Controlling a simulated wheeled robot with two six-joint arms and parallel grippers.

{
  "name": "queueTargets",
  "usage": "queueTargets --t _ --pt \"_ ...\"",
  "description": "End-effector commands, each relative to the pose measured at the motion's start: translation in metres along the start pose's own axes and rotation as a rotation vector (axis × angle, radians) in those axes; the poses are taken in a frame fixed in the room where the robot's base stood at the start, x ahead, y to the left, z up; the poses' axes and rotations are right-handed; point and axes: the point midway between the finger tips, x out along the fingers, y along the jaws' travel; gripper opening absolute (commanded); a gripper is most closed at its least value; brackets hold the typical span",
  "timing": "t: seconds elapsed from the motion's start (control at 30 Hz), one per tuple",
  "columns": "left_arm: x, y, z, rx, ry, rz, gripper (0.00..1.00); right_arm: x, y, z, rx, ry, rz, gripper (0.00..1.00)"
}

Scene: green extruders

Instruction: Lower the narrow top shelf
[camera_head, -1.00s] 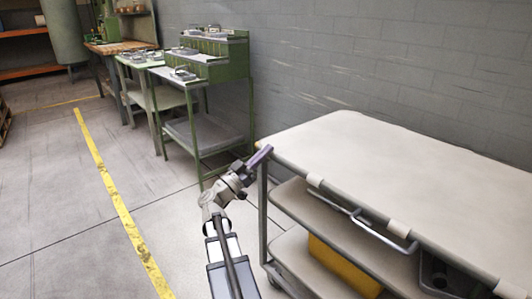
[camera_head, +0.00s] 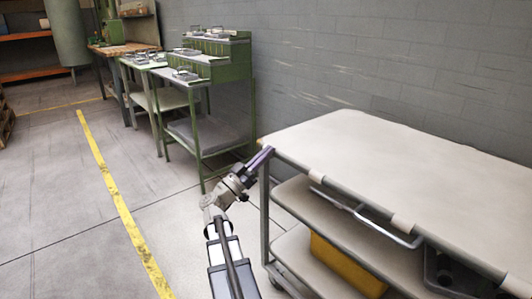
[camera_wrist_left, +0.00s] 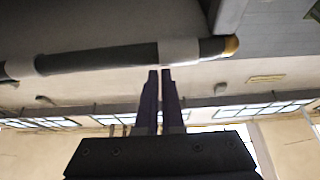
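The pale top shelf (camera_head: 380,165) of a grey cart fills the right of the head view and lies level above its lower shelves. My left gripper (camera_head: 268,150) is at its near left corner, fingers pointing up at the rim. In the left wrist view, the gripper's two dark fingers (camera_wrist_left: 160,72) stand side by side with a thin gap. Their tips overlap the dark rim bar of the top (camera_wrist_left: 110,58) beside a pale band; I cannot tell whether they touch it or grip anything. My right gripper is out of view.
Below the top are a middle shelf (camera_head: 290,195), a bent metal handle (camera_head: 365,218) and a yellow box (camera_head: 345,265). Green tiered benches (camera_head: 215,60) stand behind along the grey wall. The floor left of the cart is clear, with a yellow line (camera_head: 110,185).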

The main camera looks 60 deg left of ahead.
Motion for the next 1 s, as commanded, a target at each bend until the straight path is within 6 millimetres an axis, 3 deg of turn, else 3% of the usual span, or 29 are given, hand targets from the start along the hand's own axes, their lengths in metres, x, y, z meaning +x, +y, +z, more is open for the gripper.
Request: queueTargets --t 0.07,0.47,0.53,1.0 --pt "0.002 0.002 0.002 0.012 -0.033 0.000 0.00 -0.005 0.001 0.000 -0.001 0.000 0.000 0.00" --pt "0.030 0.010 -0.041 0.000 0.006 0.011 0.00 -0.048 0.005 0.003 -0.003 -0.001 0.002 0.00" --pt "0.014 0.010 -0.029 0.002 0.006 0.008 0.00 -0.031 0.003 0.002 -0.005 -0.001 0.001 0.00" --pt "-0.057 0.009 -0.015 0.001 0.007 0.009 0.00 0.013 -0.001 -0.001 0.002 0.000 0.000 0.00"
